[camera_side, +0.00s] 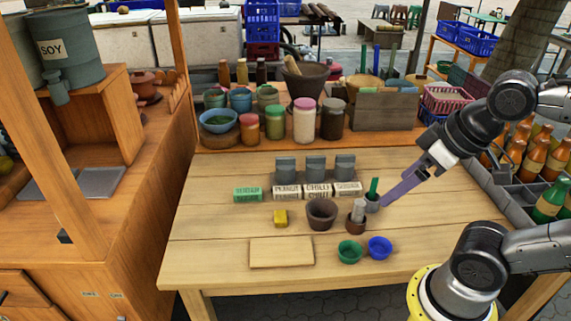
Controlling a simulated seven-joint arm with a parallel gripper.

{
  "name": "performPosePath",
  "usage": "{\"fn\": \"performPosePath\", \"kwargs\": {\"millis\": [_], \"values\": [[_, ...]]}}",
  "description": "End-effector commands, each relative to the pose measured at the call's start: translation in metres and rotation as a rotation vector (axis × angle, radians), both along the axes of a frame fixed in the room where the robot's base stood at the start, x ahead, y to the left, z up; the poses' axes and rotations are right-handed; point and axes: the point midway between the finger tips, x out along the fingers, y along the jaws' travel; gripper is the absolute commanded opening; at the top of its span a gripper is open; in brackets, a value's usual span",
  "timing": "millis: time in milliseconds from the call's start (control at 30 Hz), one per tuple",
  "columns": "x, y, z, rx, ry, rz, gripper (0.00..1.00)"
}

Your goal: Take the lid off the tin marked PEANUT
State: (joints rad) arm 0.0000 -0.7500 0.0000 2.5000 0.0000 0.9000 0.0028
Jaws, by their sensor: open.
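The tin marked PEANUT (286,191) shows a pale lettered front at the back middle of the wooden table. It is the left one of a row of three, beside tins marked CHILI (318,190) and, it seems, SUGAR (347,188). A grey block-like part (285,167) rises above or behind it; I cannot tell whether this is the lid. My gripper (386,200), with purple fingers, is open at the right, well away from the PEANUT tin. Its tips are close to a small grey cup (372,206) holding a green stick; contact is unclear.
A green labelled block (247,194) sits left of the tins. In front are a yellow block (280,218), brown clay mortar (321,214), small pot with pestle (356,221), board (281,252), green bowl (350,251) and blue bowl (380,247). Jars (304,122) stand behind.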

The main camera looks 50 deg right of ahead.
Motion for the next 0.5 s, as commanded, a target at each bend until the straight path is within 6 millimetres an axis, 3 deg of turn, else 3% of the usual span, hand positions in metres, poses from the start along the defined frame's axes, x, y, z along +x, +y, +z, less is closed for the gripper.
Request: {"fn": "performPosePath", "kwargs": {"millis": [100, 233, 367, 500], "values": [[-0.004, 0.000, 0.000, 0.024, 0.021, -0.044, 1.00], [0.009, 0.000, 0.036, 0.059, -0.012, -0.109, 1.00], [0.038, -0.002, 0.073, 0.095, -0.005, -0.186, 1.00], [0.080, -0.007, 0.108, 0.128, 0.023, -0.274, 1.00]]}}
